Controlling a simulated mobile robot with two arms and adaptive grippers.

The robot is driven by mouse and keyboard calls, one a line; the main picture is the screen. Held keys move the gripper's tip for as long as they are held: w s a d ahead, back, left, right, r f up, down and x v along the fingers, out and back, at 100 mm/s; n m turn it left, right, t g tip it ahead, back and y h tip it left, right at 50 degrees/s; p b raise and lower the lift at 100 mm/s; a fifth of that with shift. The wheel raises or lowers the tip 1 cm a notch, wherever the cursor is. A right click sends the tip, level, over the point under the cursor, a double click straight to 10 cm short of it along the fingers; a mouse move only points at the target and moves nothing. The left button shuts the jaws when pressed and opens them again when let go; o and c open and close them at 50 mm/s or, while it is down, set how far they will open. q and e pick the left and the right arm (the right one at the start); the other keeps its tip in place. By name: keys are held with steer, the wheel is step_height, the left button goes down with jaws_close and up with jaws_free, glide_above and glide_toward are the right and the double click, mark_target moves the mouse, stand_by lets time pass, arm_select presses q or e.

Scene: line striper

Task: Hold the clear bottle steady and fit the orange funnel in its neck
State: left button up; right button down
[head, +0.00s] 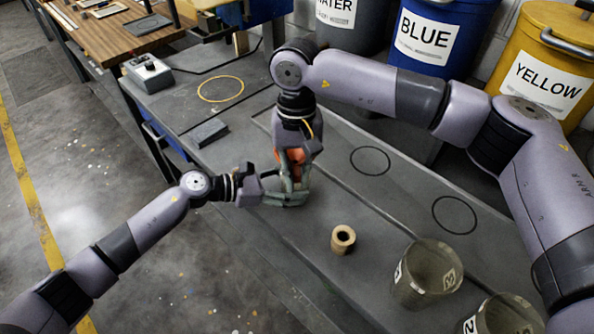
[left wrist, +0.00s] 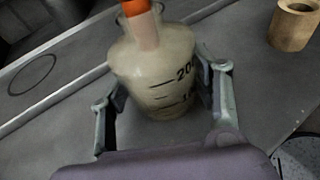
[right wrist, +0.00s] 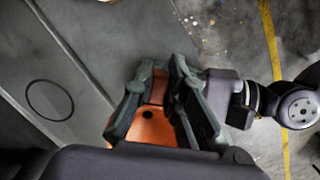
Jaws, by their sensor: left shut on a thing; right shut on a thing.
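The clear bottle (left wrist: 158,78), a flask with black volume marks and pale contents, stands on the bench between the fingers of my left gripper (left wrist: 160,88), which is shut on it. In the head view the grippers mostly hide it. The orange funnel (right wrist: 150,126) is between the fingers of my right gripper (right wrist: 158,92), which is shut on it. In the head view the funnel (head: 291,158) is right above my left gripper (head: 284,195). In the left wrist view orange shows at the bottle's top and paler orange through its neck; the spout appears to be inside.
A cardboard-coloured ring (head: 343,239) stands on the bench to the right. Two grey pots (head: 428,274) (head: 505,318) stand near the lower right. A grey block (head: 206,133) and a control box (head: 149,73) lie to the left. Black outlined circles (head: 370,161) are empty.

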steer(key=shift+f, duration=0.65)
steer(key=c, duration=1.5)
jaws_free()
steer(key=shift+c, duration=0.2)
steer(key=shift+o, duration=0.3)
steer(key=shift+r, duration=0.1)
steer(key=shift+w+r, duration=0.2)
steer(key=shift+r, duration=1.1)
steer(key=shift+w+r, duration=0.15)
steer(key=shift+r, duration=1.15)
steer(key=shift+w+r, duration=0.2)
steer(key=shift+r, duration=1.1)
arm_select(q)
steer(key=o, duration=0.9)
steer(key=shift+o, duration=0.2)
